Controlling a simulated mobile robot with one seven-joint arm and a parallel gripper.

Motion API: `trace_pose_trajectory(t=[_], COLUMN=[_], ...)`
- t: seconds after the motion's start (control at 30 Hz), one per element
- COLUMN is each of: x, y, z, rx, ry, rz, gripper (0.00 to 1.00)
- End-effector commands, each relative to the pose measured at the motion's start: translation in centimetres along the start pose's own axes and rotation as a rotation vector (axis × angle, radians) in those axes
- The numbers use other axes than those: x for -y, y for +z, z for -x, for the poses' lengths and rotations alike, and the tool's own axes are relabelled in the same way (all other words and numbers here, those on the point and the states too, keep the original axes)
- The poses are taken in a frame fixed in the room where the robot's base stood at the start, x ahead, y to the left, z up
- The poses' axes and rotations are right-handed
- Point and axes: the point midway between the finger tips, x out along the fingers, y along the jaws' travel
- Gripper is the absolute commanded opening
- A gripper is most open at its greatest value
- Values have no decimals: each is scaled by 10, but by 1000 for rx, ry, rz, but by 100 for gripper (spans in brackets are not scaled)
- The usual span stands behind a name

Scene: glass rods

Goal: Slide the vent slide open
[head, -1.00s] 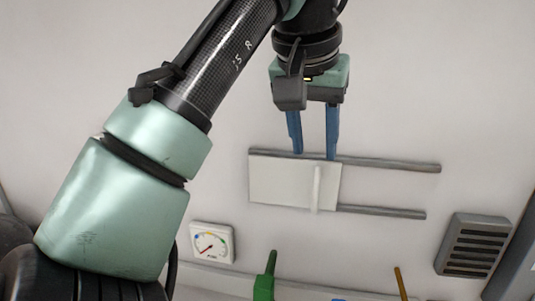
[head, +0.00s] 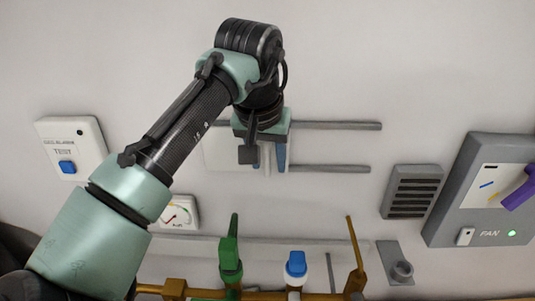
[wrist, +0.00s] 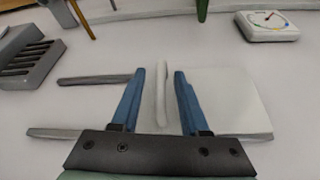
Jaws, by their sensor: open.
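The vent slide is a white plate (wrist: 225,105) with a raised upright handle (wrist: 161,95), held on two grey horizontal rails (wrist: 95,79) on the wall. In the head view the plate (head: 222,154) sits at the left end of the rails (head: 330,168), partly hidden behind my gripper. My gripper (head: 268,168) is open in front of the plate. In the wrist view its two blue fingers (wrist: 157,75) stand on either side of the handle, with a gap on both sides. The handle appears free between them.
A grey louvred vent (head: 412,192) is right of the rails, with a fan box (head: 485,190) beyond it. A gauge (head: 178,213) and a test-button box (head: 70,148) are at left. Green (head: 231,255) and brass levers (head: 355,250) and a blue knob (head: 296,264) are below. The rails' right part is clear.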

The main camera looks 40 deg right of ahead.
Motion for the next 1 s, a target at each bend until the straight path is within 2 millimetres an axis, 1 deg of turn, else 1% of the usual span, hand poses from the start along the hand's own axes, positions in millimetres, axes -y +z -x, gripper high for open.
trace_pose_trajectory(t=[0.23, 0.27, 0.3, 0.37, 0.5, 1.0], x=[0, 0, 0, 0, 0, 0], y=[0, 0, 0, 0, 0, 0], z=[-2, -2, -2, -1, -1, -1], rx=[-1, -1, -1, -1, -1, -1], ry=[0, 0, 0, 0, 0, 0], rz=[0, 1, 0, 0, 0, 0], gripper=[45, 43, 36, 25, 0, 0])
